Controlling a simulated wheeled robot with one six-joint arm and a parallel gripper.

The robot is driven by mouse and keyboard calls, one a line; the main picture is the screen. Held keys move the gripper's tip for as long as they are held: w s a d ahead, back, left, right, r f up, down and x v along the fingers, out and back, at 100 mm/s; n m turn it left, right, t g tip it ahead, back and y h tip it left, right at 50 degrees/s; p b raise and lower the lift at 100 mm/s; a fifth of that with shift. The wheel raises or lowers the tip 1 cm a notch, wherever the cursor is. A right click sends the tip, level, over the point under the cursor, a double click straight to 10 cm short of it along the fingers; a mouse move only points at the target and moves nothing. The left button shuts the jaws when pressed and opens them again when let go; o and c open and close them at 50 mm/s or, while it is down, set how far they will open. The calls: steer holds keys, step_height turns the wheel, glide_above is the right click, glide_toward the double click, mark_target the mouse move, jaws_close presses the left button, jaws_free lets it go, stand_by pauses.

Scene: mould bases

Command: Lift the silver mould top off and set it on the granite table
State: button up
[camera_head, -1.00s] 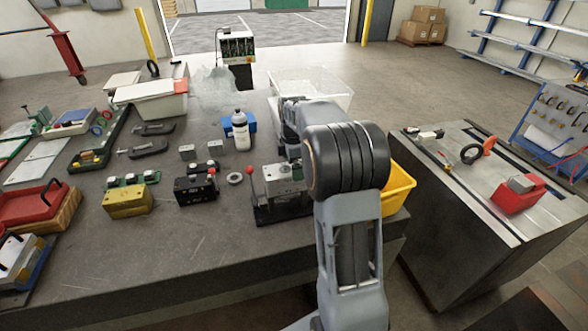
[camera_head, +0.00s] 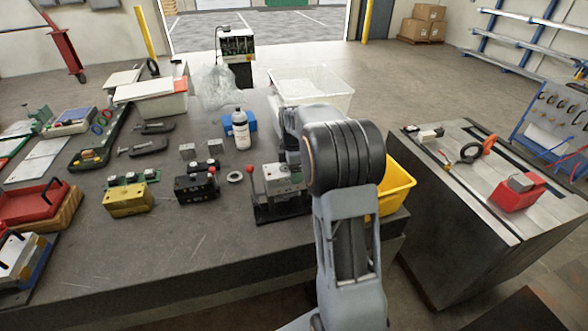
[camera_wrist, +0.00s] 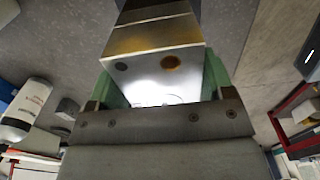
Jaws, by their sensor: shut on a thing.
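The silver mould top (camera_head: 276,177) shows in the head view above a dark base (camera_head: 277,211) at the table's front right. In the wrist view the silver block (camera_wrist: 155,72) sits between the green fingers of my gripper (camera_wrist: 160,78), which is shut on it. Its bright face has two round holes, one rusty brown. I cannot tell whether a gap separates it from the base. My forearm hides its right side in the head view. The granite table (camera_head: 200,250) is grey and has bare space at the front.
A red-knobbed lever (camera_head: 250,171) stands just left of the mould. A metal ring (camera_head: 235,177), a black mould (camera_head: 196,187) and a yellow mould (camera_head: 128,200) lie further left. A white bottle (camera_head: 241,130) stands behind. A yellow bin (camera_head: 397,188) is at right.

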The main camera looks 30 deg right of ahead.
steer(key=c, duration=0.9)
steer(key=shift+r, duration=0.1)
steer(key=shift+w+r+p, duration=0.1)
steer(key=shift+r+p, duration=0.15)
steer(key=shift+p, duration=0.05)
steer(key=shift+r+p, duration=1.35)
steer(key=shift+r, duration=0.4)
